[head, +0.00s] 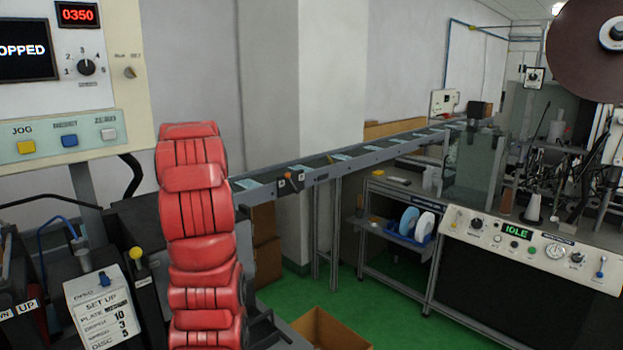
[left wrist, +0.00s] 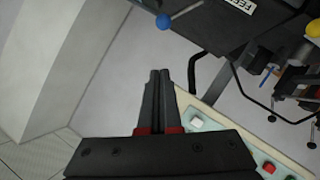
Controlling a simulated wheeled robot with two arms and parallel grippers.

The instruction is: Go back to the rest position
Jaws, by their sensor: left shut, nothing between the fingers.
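My left gripper (left wrist: 160,74) shows in the left wrist view. Its two dark fingers are together with nothing between them, and it is clear of the surfaces around it. In the head view, what looks like my arm in a red padded cover (head: 195,215) rises upright from the bottom, left of the middle. No gripper fingers can be made out there. My right gripper is in neither view.
A control panel (head: 66,137) with knob and buttons stands close at left, above a setup card (head: 103,305). A conveyor (head: 330,172) runs behind to the right. A machine console (head: 530,245) stands at right. An open cardboard box (head: 325,335) sits on the green floor (head: 385,318).

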